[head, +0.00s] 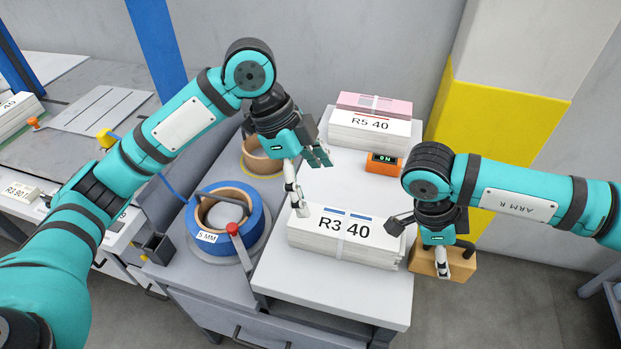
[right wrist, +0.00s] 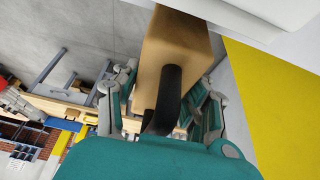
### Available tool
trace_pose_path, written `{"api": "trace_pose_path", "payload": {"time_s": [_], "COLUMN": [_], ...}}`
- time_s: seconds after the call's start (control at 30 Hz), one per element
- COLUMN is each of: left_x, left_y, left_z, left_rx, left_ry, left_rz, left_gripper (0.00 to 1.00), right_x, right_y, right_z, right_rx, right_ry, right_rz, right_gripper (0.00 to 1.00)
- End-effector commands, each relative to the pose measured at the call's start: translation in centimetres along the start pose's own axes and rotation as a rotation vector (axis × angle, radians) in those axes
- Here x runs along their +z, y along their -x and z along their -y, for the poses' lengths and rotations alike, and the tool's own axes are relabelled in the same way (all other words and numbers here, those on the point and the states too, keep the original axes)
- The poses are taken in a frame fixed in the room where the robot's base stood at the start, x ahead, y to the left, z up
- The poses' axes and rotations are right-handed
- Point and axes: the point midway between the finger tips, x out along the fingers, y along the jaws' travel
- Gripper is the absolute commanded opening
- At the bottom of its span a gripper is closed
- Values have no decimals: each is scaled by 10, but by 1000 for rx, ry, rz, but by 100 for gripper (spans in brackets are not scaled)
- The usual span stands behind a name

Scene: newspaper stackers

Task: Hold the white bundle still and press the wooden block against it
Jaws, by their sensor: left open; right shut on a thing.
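The white bundle (head: 318,244), labelled R3 40 and bound with a band, lies flat on the light table top. My left gripper (head: 309,182) is open; one fingertip is at the bundle's back left corner and the other is behind it. I cannot tell whether that fingertip touches. My right gripper (head: 446,254) is shut on the wooden block (head: 422,264), beside the bundle's right end near the table edge. Contact between block and bundle cannot be made out. In the right wrist view the block (right wrist: 180,45) and its black handle (right wrist: 170,95) show between the fingers.
Another bundle, R5 40 (head: 362,130), with a pink top lies at the back. An orange display box (head: 383,164) sits before it. A yellow and white pillar (head: 500,130) rises behind my right arm.

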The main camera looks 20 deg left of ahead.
Motion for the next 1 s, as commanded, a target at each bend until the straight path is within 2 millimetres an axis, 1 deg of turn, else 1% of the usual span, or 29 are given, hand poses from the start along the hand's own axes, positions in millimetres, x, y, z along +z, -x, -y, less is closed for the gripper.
{"api": "trace_pose_path", "payload": {"time_s": [0.17, 0.4, 0.6, 0.8, 1.0], "left_x": [0, 0, 0, 0, 0], "left_y": [-19, -64, -98, -116, -120], "left_z": [-4, -4, -4, -3, -3], "left_rx": [16, 14, 12, 9, 9], "left_ry": [-2, -1, -1, -1, -1], "left_rz": [5, 2, 3, 2, 2], "left_gripper": [92, 92, 92, 92, 92], "right_x": [0, 0, 0, 0, 0], "right_y": [0, 0, 0, 0, 0], "right_z": [0, 0, 0, 0, 0], "right_rx": [-1, -1, -1, -1, -1], "right_ry": [0, 0, 0, 0, 0], "right_rz": [0, 0, 0, 0, 0], "right_gripper": [0, 0, 0, 0, 0]}}
